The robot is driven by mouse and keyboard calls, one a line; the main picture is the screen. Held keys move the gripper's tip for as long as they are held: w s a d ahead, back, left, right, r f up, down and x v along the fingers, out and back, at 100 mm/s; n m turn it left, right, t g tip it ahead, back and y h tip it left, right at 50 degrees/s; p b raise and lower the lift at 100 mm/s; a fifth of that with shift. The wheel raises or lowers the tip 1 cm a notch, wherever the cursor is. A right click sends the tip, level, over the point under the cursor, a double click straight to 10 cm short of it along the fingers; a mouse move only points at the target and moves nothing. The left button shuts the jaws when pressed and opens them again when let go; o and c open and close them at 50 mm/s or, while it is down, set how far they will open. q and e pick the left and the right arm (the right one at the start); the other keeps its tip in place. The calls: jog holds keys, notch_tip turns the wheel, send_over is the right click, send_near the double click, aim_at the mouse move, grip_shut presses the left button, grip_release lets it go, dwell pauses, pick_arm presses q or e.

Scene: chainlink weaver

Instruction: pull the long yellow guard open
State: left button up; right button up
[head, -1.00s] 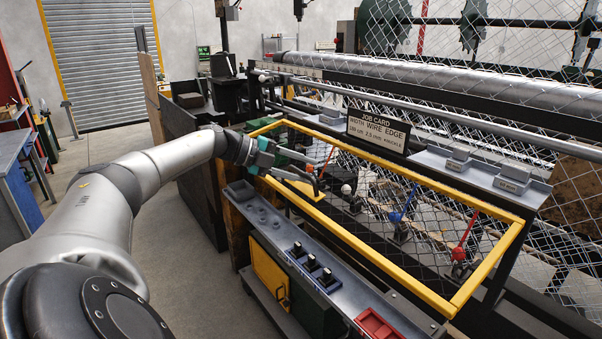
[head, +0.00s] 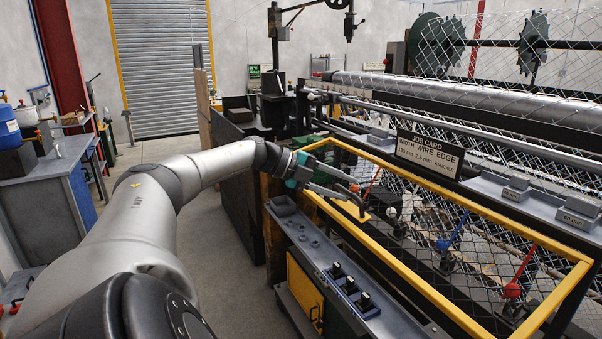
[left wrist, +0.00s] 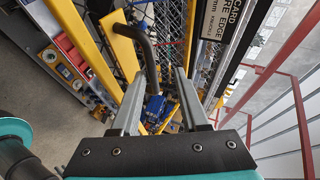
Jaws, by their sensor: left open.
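The long yellow guard (head: 408,291) is a yellow-edged frame with wire mesh, stretching along the front of the machine in the head view. A dark bent handle (head: 361,206) stands at its left end near a yellow plate. My left gripper (head: 350,191) is open, with its fingers reaching over the guard's left end at the handle. In the left wrist view the dark handle (left wrist: 149,55) shows between the two spread fingers (left wrist: 160,76), nearer the left one; I cannot tell whether they touch. My right gripper is not in view.
A job card sign (head: 430,155) stands behind the guard. Levers with red (head: 512,290) and blue (head: 443,245) knobs show through the mesh. A control ledge (head: 318,247) with black switches runs in front. Open floor (head: 225,235) lies left of the machine.

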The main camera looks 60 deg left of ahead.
pick_arm(q)
jog(key=b+v, duration=0.4)
jog(key=v, duration=0.9)
jog(key=shift+b, duration=0.4)
